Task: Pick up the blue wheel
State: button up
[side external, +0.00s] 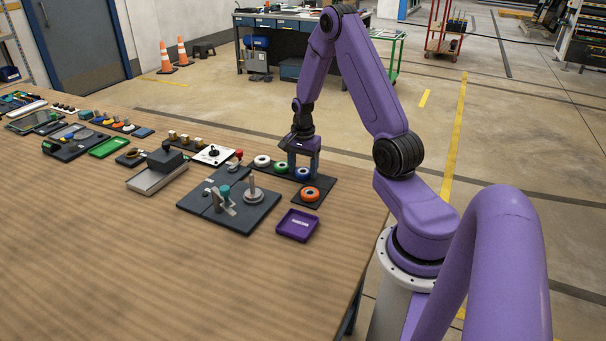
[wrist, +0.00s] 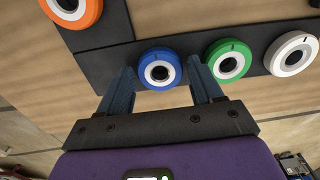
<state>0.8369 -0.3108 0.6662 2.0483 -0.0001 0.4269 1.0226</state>
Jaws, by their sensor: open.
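The blue wheel (side external: 303,174) is a small ring with a white hub and dark centre on a black plate (side external: 318,186). In the wrist view the blue wheel (wrist: 160,69) sits between the two fingers of my gripper (wrist: 164,82). The fingers are apart, one on each side of the wheel. I cannot tell whether they touch it. In the side view my gripper (side external: 303,168) points down over the blue wheel, with its fingers partly covering it.
A green wheel (wrist: 229,60) and a white wheel (wrist: 292,54) stand in the same row. An orange wheel (side external: 310,194) sits nearer the front. A purple tray (side external: 297,236) and a dark fixture board with a peg (side external: 253,191) are nearby. Bare tabletop lies in front.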

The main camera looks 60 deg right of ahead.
jog(key=shift+f, duration=0.1)
jog(key=shift+c, duration=0.3)
jog(key=c, duration=0.7)
jog(key=shift+c, duration=0.2)
